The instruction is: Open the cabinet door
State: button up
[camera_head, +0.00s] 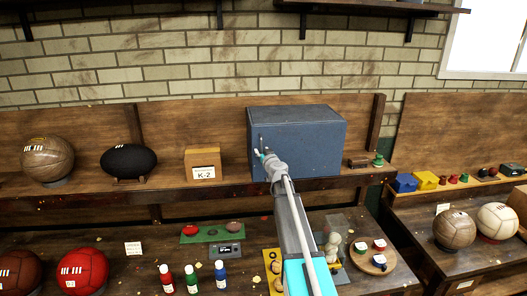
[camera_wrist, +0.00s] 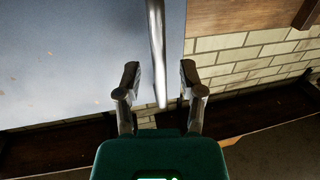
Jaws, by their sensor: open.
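The blue-grey cabinet (camera_head: 315,145) stands on the upper shelf in the head view. Its front looks flush, with no gap that I can make out. In the wrist view the cabinet's flat face (camera_wrist: 70,60) fills the left side. A metal bar handle (camera_wrist: 156,45) runs down into the space between my fingers. My gripper (camera_wrist: 160,82) is open, with one finger on each side of the handle's lower end, and I see no finger touching it. In the head view my gripper (camera_head: 264,156) is at the cabinet's left front, partly hiding the handle.
A K-Z box (camera_head: 203,164) and a black oval ball (camera_head: 128,160) stand left of the cabinet on the shelf (camera_head: 225,187). A small green item (camera_head: 378,160) is to its right. Shelf space directly left of the cabinet is clear.

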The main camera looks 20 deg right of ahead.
jog(key=shift+w+d, duration=0.1)
jog(key=shift+w, duration=0.4)
grip_shut()
